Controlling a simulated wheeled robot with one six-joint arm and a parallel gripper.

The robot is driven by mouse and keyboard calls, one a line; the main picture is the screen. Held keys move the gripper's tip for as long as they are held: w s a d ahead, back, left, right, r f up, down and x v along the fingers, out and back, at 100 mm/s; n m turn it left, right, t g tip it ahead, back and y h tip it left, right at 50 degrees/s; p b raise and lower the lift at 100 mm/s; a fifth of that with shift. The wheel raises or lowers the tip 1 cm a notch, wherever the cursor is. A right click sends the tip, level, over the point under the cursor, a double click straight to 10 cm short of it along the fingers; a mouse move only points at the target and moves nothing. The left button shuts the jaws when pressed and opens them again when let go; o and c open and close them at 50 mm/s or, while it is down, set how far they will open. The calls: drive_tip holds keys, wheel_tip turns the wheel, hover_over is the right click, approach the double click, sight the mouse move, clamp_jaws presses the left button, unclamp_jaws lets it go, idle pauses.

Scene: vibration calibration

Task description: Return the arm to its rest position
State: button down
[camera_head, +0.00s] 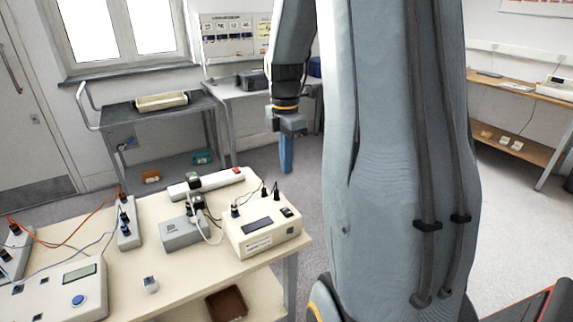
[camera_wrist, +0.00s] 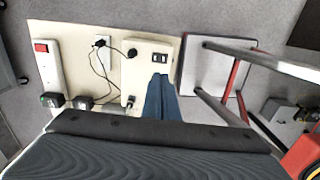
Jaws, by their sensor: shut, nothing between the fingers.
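My gripper (camera_head: 286,154) hangs pointing down beyond the right end of the cream bench in the head view, with blue fingers held together and nothing between them. In the wrist view the blue fingers (camera_wrist: 160,98) show in front of the cream instrument box (camera_wrist: 149,75). My arm's large grey link fills the middle right of the head view and hides part of the room behind it. I cannot tell the exact gap between the fingers and the bench.
The bench (camera_head: 152,215) carries a cream instrument box (camera_head: 262,222), a grey adapter box (camera_head: 184,232), a power strip (camera_head: 206,183) and several cables. A grey trolley (camera_head: 160,113) stands behind. A wooden shelf unit (camera_head: 520,150) stands at the right. Floor between is clear.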

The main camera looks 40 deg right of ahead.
drive_tip(key=s+a+f+m, duration=0.3)
drive_tip(key=s+a+m, duration=0.3)
drive_tip(key=a+m, duration=0.2)
drive_tip(key=s+a+f+m+t, duration=0.1)
drive_tip(key=s+a+f+m, duration=0.2)
drive_tip(key=s+a+m, duration=0.3)
drive_tip(key=a+m, duration=0.3)
drive_tip(key=a, duration=0.4)
drive_tip(key=shift+s, duration=0.4)
